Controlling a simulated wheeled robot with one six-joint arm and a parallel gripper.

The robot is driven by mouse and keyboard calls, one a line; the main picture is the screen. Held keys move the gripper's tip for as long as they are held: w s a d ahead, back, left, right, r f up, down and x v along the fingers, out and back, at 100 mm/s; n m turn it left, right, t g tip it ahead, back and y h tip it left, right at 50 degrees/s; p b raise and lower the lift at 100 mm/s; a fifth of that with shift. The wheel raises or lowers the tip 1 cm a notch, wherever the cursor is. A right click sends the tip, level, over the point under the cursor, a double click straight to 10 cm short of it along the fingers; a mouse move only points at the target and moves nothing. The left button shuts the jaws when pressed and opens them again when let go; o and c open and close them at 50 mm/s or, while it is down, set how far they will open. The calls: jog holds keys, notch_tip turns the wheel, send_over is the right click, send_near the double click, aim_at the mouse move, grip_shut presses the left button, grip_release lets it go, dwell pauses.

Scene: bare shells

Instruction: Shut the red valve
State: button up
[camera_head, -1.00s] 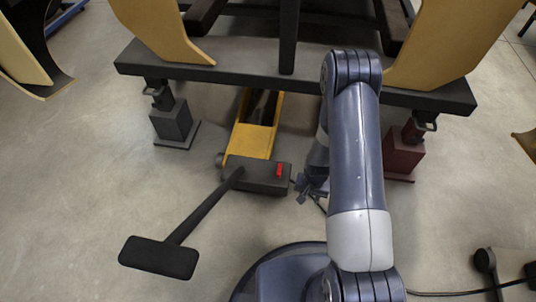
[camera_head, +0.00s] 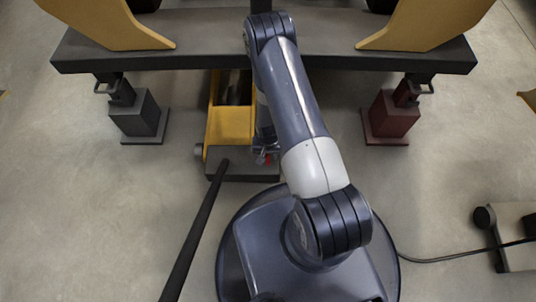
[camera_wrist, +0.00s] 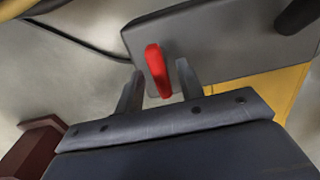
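The red valve (camera_wrist: 157,68) is a small red lever on the dark grey block (camera_wrist: 215,38) at the end of the yellow jack. In the wrist view my gripper (camera_wrist: 160,70) is open, with one finger on each side of the lever. Gaps show between the lever and both fingers, and the depth overlap is hard to judge.
The yellow jack (camera_head: 228,125) runs under a dark crossbeam (camera_head: 200,58). A black handle (camera_head: 195,230) slants down from the block. A grey stand (camera_head: 138,118) and a dark red stand (camera_head: 391,118) stand on either side. A cable (camera_head: 445,259) lies on the floor at right.

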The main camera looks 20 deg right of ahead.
jog(key=shift+c, duration=0.3)
grip_shut()
jog(key=shift+m, duration=0.3)
jog(key=m+b, duration=0.1)
jog(key=m, duration=0.2)
jog(key=shift+f+b, duration=0.1)
jog(key=shift+b, duration=0.3)
jog(key=m+b, duration=0.1)
jog(key=m, duration=0.4)
jog(key=shift+m+b, duration=0.35)
jog(key=shift+m, duration=0.05)
jog(key=m+b, duration=0.1)
jog(key=m, duration=0.3)
jog(key=shift+m, duration=0.3)
jog(key=m+b, duration=0.1)
jog(key=m, duration=0.3)
jog(key=shift+m, duration=0.3)
